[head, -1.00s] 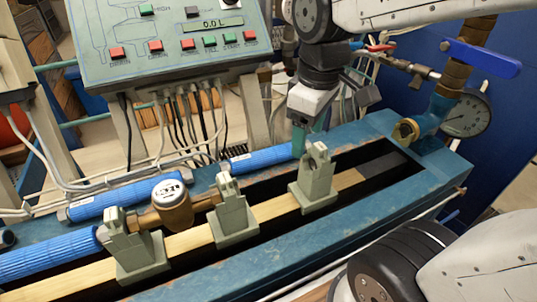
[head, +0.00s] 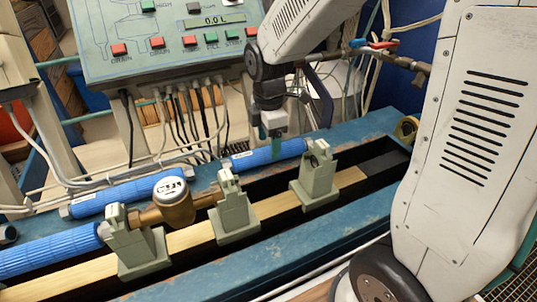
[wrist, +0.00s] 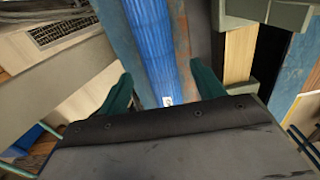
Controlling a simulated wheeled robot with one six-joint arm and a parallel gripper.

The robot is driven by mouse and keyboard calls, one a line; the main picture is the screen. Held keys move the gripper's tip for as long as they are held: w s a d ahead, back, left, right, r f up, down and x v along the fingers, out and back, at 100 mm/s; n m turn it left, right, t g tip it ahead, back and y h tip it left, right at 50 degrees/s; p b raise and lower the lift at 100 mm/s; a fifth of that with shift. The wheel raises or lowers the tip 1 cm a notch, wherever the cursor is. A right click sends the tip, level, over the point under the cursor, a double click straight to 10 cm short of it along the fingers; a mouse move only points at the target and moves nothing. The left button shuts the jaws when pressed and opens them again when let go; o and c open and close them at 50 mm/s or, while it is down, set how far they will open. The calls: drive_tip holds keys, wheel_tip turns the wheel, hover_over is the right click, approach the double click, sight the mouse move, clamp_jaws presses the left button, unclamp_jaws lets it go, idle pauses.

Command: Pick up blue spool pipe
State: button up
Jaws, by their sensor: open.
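A blue ribbed spool pipe (head: 266,153) lies on the far rail of the bench, behind the clamp stands. My gripper (head: 275,150) is over this pipe, pointing down, with its green fingers at the pipe's middle. In the wrist view, the blue pipe (wrist: 157,45) runs lengthwise between the two open fingers of my gripper (wrist: 162,82). A small white label shows on it near the palm. I cannot tell whether the fingers touch the pipe. A second blue pipe (head: 115,195) lies farther left on the same rail, and a third (head: 50,252) lies at the left front.
A brass water meter (head: 174,203) sits between two grey-green clamp stands (head: 235,220). Another clamp stand (head: 314,180) stands close to the right end of the pipe. The control panel (head: 160,40) and its hanging cables are behind. The blue bench rail (head: 370,125) is bare at the right.

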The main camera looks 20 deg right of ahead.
drive_tip(key=shift+f, duration=1.5)
clamp_jaws()
drive_tip(key=shift+r, duration=0.1)
